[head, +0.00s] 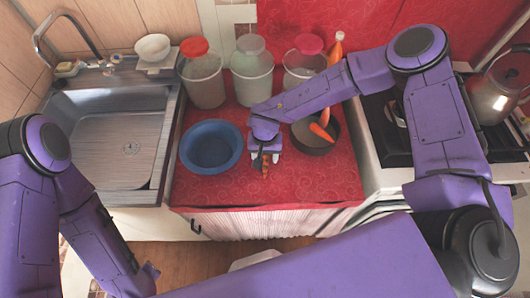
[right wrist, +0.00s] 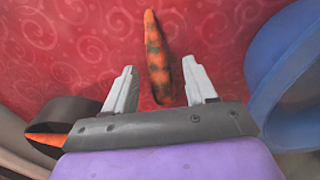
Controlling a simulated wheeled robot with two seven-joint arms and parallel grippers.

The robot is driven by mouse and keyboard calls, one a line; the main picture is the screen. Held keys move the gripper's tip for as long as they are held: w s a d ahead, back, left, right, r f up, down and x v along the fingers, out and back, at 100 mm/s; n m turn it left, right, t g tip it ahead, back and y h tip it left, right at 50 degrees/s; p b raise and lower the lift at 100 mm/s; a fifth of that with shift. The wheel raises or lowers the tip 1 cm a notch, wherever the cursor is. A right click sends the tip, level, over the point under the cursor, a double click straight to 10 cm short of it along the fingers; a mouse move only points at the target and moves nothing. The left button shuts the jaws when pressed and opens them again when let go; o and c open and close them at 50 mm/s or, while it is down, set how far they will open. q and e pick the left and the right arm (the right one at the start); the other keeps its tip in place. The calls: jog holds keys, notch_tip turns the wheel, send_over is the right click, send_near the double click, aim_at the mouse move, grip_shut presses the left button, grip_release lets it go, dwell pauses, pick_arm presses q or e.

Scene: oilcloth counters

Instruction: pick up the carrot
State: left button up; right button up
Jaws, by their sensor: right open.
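The carrot (head: 265,170), orange with dark patches, lies on the red patterned oilcloth near the counter's front. My right gripper (head: 265,157) is over it, pointing down, with its fingers apart. In the right wrist view the carrot (right wrist: 157,60) lies lengthwise, its lower end between the two pale fingertips of the right gripper (right wrist: 160,85). I see clear gaps on both sides, so the fingers do not hold it. My left arm shows at the left of the head view, but its gripper's fingers are not visible.
A blue bowl (head: 211,147) stands just left of the right gripper. A dark pan (head: 313,146) with an orange piece (head: 321,132) in it is close on the right. Several lidded jars (head: 203,82) stand behind. The sink (head: 120,140) is left, the stove (head: 390,135) right.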

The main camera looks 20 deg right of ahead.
jog(key=shift+s+f, duration=0.1)
jog(key=shift+f, duration=0.45)
jog(key=shift+c, duration=1)
grip_shut()
